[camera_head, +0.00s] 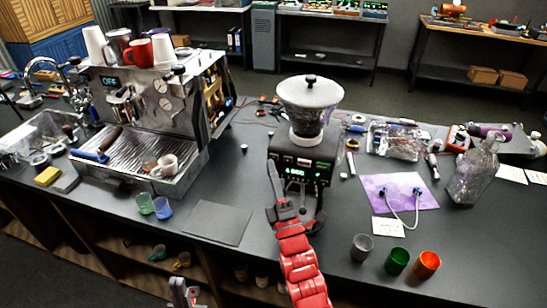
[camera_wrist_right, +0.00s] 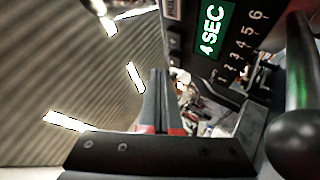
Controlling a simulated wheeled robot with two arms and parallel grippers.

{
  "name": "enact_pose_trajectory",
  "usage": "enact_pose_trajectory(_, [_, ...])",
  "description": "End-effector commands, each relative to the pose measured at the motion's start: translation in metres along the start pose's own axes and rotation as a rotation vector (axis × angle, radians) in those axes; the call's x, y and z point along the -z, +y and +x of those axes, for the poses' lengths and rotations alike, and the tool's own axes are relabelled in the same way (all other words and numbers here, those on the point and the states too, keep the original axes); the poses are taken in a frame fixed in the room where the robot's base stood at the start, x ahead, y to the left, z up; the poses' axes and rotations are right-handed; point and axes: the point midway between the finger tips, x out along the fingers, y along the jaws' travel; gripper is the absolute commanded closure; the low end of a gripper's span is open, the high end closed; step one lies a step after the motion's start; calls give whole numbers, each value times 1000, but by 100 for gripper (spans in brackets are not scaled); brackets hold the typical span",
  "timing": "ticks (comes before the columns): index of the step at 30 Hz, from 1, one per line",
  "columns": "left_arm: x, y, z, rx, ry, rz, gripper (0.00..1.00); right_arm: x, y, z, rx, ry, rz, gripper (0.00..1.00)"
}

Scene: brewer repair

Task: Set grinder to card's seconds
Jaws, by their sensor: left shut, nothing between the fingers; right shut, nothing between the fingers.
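The coffee grinder (camera_head: 302,150) stands mid-counter with a pale hopper on top and a lit green display on its front. In the right wrist view the grinder's display (camera_wrist_right: 212,30) reads 4SEC, beside a row of numbers (camera_wrist_right: 240,45) including 2 to 6. A white card (camera_head: 388,226) lies on the counter right of the grinder; its writing is too small to read. My right gripper (camera_head: 272,172), on the red arm, is shut and empty at the grinder's front left; its fingers (camera_wrist_right: 160,95) show together, contact unclear. My left gripper (camera_head: 183,291) is low, before the counter, shut and empty.
An espresso machine (camera_head: 150,110) with cups on top stands left. A dark mat (camera_head: 205,222) lies between it and the grinder. Right are a purple sheet (camera_head: 375,192) with a cable, a glass jug (camera_head: 474,172), and grey, green (camera_head: 397,261) and orange cups near the front edge.

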Motion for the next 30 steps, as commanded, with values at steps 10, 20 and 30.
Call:
enact_pose_trajectory(10, [-1, 0, -6, 0, 0, 0, 100, -1, -3, 1, 0, 0, -1, 100])
enact_pose_trajectory(20, [-2, 1, -12, 0, 0, 0, 100, -4, -5, 6, 2, 0, -1, 100])
enact_pose_trajectory(30, [-2, 1, -13, 0, 0, 0, 100, -5, -5, 6, 1, 0, 0, 100])
